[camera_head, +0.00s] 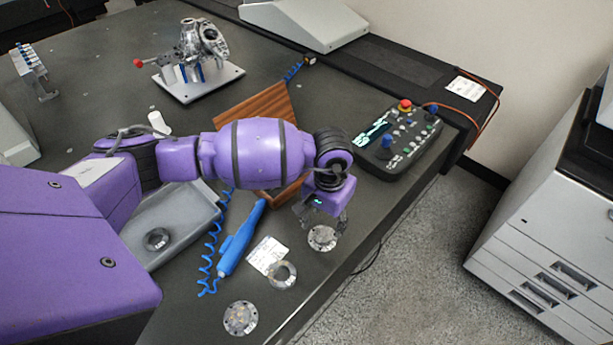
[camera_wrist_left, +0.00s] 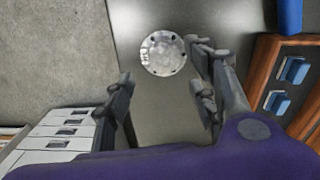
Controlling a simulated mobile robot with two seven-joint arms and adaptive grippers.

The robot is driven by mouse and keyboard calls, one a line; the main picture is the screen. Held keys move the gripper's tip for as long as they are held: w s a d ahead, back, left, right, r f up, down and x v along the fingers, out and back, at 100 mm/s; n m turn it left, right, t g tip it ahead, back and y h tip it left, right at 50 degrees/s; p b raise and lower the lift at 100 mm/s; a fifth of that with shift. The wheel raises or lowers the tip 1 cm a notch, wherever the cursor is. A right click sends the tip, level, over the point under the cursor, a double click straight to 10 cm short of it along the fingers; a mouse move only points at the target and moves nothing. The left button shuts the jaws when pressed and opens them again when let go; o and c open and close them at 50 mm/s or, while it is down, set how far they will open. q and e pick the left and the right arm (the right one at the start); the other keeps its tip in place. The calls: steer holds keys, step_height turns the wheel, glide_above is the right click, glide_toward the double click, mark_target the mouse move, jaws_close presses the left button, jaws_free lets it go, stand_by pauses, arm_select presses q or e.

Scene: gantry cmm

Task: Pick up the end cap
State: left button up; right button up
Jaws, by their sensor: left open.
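A round silver disc with small holes around its rim, which looks like the end cap (camera_head: 322,239), lies flat on the dark table near its right edge. In the left wrist view the end cap (camera_wrist_left: 163,53) lies just ahead of the fingertips, between their lines. My left gripper (camera_head: 322,216) is open and empty, pointing down above the disc; its fingers (camera_wrist_left: 164,84) stand apart and do not visibly touch it. A similar disc (camera_head: 240,318) lies nearer the front, and a ring with a centre hole (camera_head: 282,275) lies between them. My right gripper is not in view.
A blue tool (camera_head: 240,240) with a coiled hose and a white label (camera_head: 266,254) lie left of the disc. A grey tray (camera_head: 183,220) holds another ring (camera_head: 156,239). A wooden case (camera_head: 262,108) and control panel (camera_head: 398,142) stand behind. The table edge is close on the right.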

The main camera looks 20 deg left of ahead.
mark_target(325, 235)
arm_select(q)
steer(key=f, duration=0.6)
steer(key=shift+w+d+f+p, duration=0.1)
steer(key=shift+w+f+p, duration=0.1)
steer(key=shift+f+p, duration=0.15)
jaws_close()
